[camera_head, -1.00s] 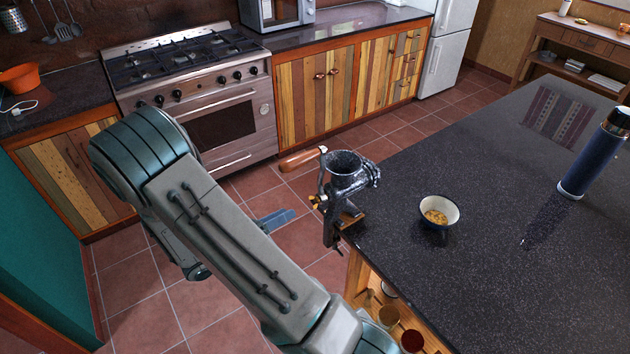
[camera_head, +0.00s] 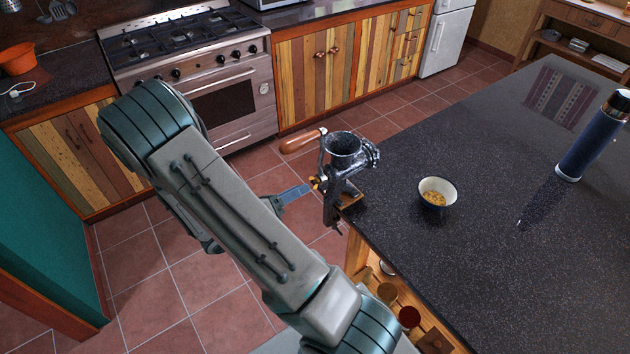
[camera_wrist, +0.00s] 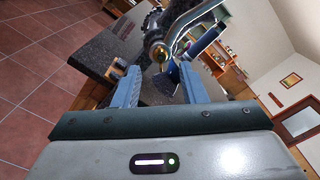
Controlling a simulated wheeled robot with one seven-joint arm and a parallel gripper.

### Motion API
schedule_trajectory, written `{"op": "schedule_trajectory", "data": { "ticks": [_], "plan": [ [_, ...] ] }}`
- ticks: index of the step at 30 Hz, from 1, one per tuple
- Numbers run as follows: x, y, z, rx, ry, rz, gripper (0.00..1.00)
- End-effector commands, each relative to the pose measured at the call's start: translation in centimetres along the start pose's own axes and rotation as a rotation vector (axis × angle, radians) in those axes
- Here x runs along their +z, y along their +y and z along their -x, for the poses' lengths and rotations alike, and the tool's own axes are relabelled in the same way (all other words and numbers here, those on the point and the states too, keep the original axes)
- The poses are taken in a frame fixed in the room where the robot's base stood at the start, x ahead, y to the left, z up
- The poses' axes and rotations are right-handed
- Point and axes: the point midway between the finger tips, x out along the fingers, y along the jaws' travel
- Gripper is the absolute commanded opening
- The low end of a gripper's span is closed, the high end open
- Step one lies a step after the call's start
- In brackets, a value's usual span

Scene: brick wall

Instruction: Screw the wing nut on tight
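A dark metal meat grinder (camera_head: 345,150) with a wooden crank handle (camera_head: 303,141) is clamped upright at the corner of the dark countertop (camera_head: 480,270). The small brass-yellow wing nut (camera_head: 316,182) is on the grinder's left side, by the crank. In the wrist view the wing nut (camera_wrist: 160,53) lies straight ahead, in line with the gap between the fingers. My gripper (camera_head: 306,188) has blue fingers with tips close to the wing nut. In the wrist view my gripper (camera_wrist: 159,70) is open, its fingers well apart. I cannot tell whether the tips reach past the nut.
A white bowl (camera_head: 437,193) with yellowish food stands on the countertop right of the grinder. A blue bottle (camera_head: 592,138) stands farther right. Jars (camera_head: 387,293) sit on a shelf under the counter edge. The tiled floor left of the grinder is open.

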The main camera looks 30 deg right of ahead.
Motion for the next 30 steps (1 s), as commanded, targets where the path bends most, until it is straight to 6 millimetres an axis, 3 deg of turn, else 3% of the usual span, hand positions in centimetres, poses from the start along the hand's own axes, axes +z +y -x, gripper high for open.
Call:
{"op": "schedule_trajectory", "data": {
  "ticks": [15, 30],
  "plan": [
    [0.0, 0.0, -3.5, -0.002, -0.001, 0.000, 0.38],
    [0.0, 0.0, -3.9, 0.000, -0.001, 0.000, 0.38]
  ]
}}
